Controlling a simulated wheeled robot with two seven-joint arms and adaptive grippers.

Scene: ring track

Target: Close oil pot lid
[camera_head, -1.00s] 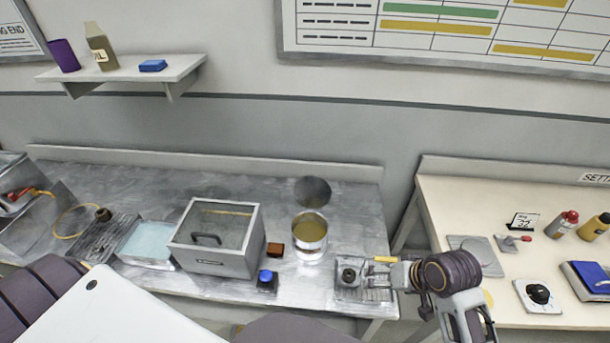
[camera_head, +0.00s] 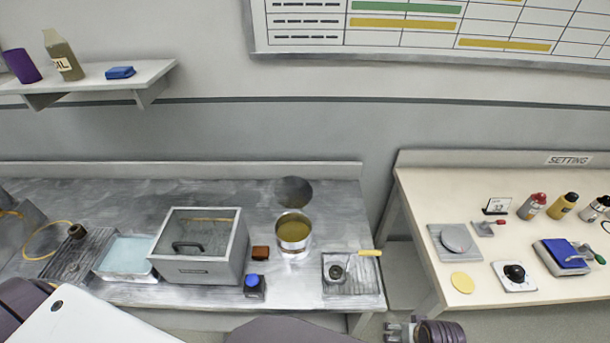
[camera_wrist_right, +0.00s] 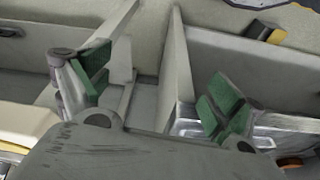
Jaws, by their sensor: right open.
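The oil pot (camera_head: 293,236) is a round metal pot with yellow-brown oil showing at its open top. It stands on the metal counter. A dark round disc (camera_head: 294,191), which looks like the lid, is on the counter just behind the pot, apart from it. My right gripper (camera_wrist_right: 157,88) is open and empty in the right wrist view, its green-padded fingers wide apart. In the head view only part of it shows at the bottom edge, in front of the counter and lower right of the pot. My left gripper is not in view.
A yellow-handled tool (camera_head: 345,263) rests on a rack (camera_head: 352,284) to the right. A gap separates the cream table (camera_head: 420,200).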

